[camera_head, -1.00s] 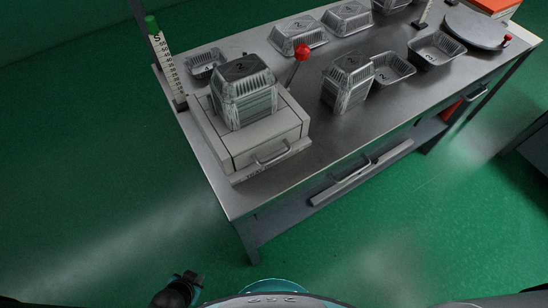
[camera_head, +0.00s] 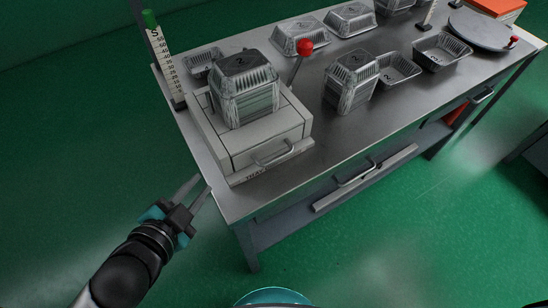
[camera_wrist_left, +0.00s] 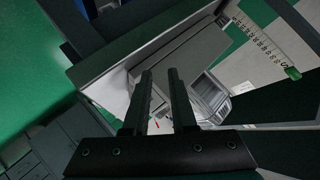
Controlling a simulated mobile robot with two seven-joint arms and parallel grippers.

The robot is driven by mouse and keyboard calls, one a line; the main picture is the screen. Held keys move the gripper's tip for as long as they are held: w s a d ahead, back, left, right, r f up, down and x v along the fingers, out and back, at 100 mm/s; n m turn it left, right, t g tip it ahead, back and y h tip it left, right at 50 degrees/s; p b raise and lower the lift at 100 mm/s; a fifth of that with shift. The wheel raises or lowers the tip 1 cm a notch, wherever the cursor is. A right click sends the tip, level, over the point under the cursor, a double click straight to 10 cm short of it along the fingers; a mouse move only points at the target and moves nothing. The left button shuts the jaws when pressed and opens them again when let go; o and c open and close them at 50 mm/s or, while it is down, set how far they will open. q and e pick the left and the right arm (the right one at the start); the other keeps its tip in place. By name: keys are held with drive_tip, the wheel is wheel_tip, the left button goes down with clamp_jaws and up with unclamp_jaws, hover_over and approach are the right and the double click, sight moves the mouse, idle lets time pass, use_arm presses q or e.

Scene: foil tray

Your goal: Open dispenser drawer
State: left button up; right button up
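The dispenser (camera_head: 222,137) is a light grey box at the left end of the metal table, with a stack of foil trays (camera_head: 246,97) on top. Its front drawer has a bar handle (camera_head: 273,154) and looks closed. A red-knobbed lever (camera_head: 305,47) stands at its right side. My left gripper (camera_head: 198,187) is left of the table's near left corner, apart from the dispenser and handle. Its fingers are open and empty; they also show in the left wrist view (camera_wrist_left: 160,88), with the dispenser (camera_wrist_left: 182,55) beyond. My right gripper is not in view.
The metal table (camera_head: 330,135) holds another foil stack (camera_head: 350,82), several loose foil trays and a round grey plate (camera_head: 480,30). A ruler post (camera_head: 165,65) stands at the left edge. A table drawer handle (camera_head: 362,172) sticks out in front. Green floor is clear.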

sight(276, 158)
use_arm(q)
drive_tip(key=s+d+r+m+h, duration=0.1)
drive_tip(key=d+m+h, duration=0.1)
drive_tip(key=s+d+m+h, duration=0.1)
drive_tip(key=m+h, duration=0.1)
drive_tip(key=m, duration=0.1)
drive_tip(key=s+d+r+m+h, duration=0.1)
drive_tip(key=s+d+m+h, duration=0.1)
drive_tip(key=shift+d+r+m+h, duration=0.3)
drive_tip(key=shift+d+r+h, duration=0.05)
drive_tip(key=shift+h, duration=0.05)
drive_tip(key=b+x, duration=0.1)
drive_tip(key=x, duration=0.6)
drive_tip(key=b+x, duration=0.1)
drive_tip(key=x, duration=0.5)
drive_tip(key=shift+w+d+f, duration=0.2)
drive_tip(key=shift+d+f, duration=0.05)
drive_tip(key=shift+f, duration=0.05)
drive_tip(key=shift+w+d+f, duration=0.1)
drive_tip(key=shift+w+d, duration=0.2)
drive_tip(key=shift+w, duration=0.1)
drive_tip(key=shift+w+d, duration=0.1)
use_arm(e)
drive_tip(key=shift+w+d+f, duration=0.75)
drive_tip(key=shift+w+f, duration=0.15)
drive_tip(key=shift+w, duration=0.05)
